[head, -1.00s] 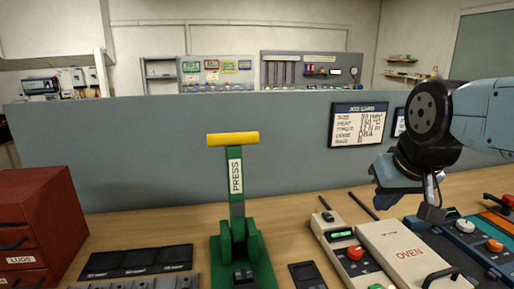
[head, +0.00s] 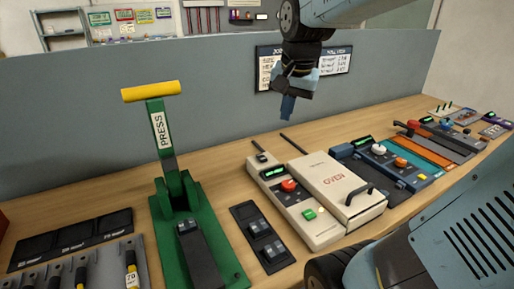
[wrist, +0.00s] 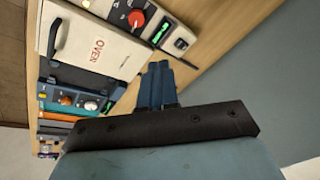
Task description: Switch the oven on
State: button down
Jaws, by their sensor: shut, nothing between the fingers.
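The oven (head: 330,184) is a cream box with a black handle and red "OVEN" lettering, on the wooden bench right of the green press. Its control strip (head: 268,181) runs along its left side, with a lit green display, a red knob (head: 289,185) and a green button (head: 309,214). In the wrist view the oven (wrist: 85,45) and red knob (wrist: 136,18) show at the upper left; the green button is cut off or hidden there. My gripper (head: 287,108) is shut and empty, pointing down above the back of the oven; its blue fingers also show in the wrist view (wrist: 158,85).
The tall green press (head: 170,185) with a yellow handle stands left of the oven. A small dark switch panel (head: 262,236) lies between them. A blue unit (head: 388,160) with knobs sits right of the oven. A grey partition (head: 90,130) rises behind the bench.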

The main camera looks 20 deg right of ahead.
jog(key=w+f+m+g, duration=0.1)
jog(key=w+f+m, duration=0.3)
jog(key=w, duration=0.4)
jog(key=w+f+m+g, duration=0.2)
jog(key=w+f+m, duration=0.1)
jog(key=w+m, duration=0.2)
jog(key=w, duration=0.2)
jog(key=shift+w+d+f, duration=0.25)
jog(key=shift+w+f, duration=0.15)
jog(key=shift+w+r, duration=0.1)
jog(key=shift+w+a+r, duration=0.15)
jog(key=shift+w+r, duration=0.15)
jog(key=shift+w, duration=0.3)
jog(key=shift+r, duration=0.1)
notch_tip(320, 180, up, 14)
jog(key=w, duration=0.2)
jog(key=shift+a+f, duration=0.2)
jog(key=shift+f, duration=0.05)
